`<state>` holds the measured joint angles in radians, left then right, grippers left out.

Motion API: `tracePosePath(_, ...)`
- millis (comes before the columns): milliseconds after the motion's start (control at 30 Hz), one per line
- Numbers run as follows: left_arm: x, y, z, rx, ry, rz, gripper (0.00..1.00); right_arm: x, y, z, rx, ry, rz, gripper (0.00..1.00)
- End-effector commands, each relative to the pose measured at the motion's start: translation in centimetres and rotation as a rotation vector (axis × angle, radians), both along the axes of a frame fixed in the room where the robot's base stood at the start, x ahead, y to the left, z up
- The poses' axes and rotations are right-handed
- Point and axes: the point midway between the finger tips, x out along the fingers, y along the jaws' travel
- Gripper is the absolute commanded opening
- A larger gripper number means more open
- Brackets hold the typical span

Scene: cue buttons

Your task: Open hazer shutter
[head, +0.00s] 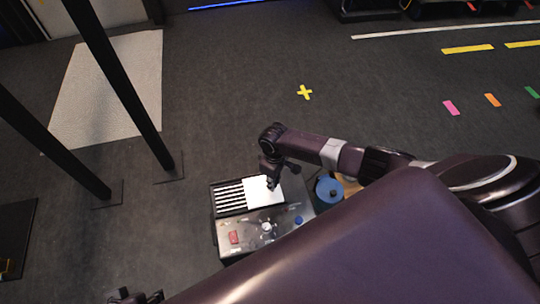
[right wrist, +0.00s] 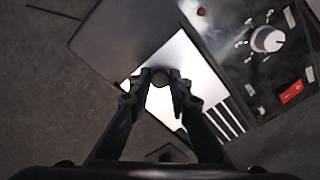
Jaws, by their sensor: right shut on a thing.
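The hazer (head: 231,246) is a grey box on the floor with a slatted vent (head: 229,196) on top. A white shutter plate (head: 262,195) covers the right part of the vent; bare slats show to its left. In the right wrist view the shutter (right wrist: 190,62) is bright and slats (right wrist: 228,118) show beside it. My right gripper (head: 271,183) is over the shutter, and in the right wrist view its fingers (right wrist: 161,80) are shut on a small round knob (right wrist: 160,75). A dark part of my left gripper (head: 136,297) shows at the bottom edge; its fingers are unclear.
Black poles (head: 120,85) stand at the left. Floor beyond is clear, with coloured tape marks.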

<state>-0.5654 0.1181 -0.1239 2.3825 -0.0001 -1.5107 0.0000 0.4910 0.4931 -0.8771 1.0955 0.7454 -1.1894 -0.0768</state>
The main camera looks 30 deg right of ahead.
Motion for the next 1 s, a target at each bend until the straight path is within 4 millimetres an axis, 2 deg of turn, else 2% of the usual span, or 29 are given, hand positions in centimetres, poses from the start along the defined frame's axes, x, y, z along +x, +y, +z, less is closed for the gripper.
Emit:
tracePosePath(67, 0.0, 0.0, 0.0, 0.0, -0.001, 0.0, 0.4, 0.0, 0.0, 0.0, 0.0, 0.0, 0.001, 0.0)
tracePosePath(100, 0.0, 0.0, 0.0, 0.0, -0.001, 0.0, 0.4, 0.0, 0.0, 0.0, 0.0, 0.0, 0.001, 0.21)
tracePosePath(233, 0.0, 0.0, 0.0, 0.0, -0.001, 0.0, 0.4, 0.0, 0.1, 0.0, 0.0, 0.0, 0.0, 0.35)
tracePosePath(533, 0.1, -0.1, 0.0, -0.001, -0.003, 0.0, 0.4, 0.0, 0.1, 0.1, 0.0, -0.001, 0.0, 0.36)
tracePosePath(667, 0.1, -0.1, 0.0, -0.001, -0.003, 0.0, 0.4, 0.1, 0.1, 0.7, 0.001, -0.002, 0.001, 0.36)
tracePosePath(867, 0.0, 0.0, 0.0, -0.001, -0.002, 0.0, 0.4, 0.1, 0.0, 3.4, 0.001, -0.004, 0.002, 0.36)
tracePosePath(1000, 0.0, 0.0, 0.0, -0.001, -0.002, 0.0, 0.4, 0.1, 0.0, 6.1, 0.001, -0.004, 0.002, 0.36)
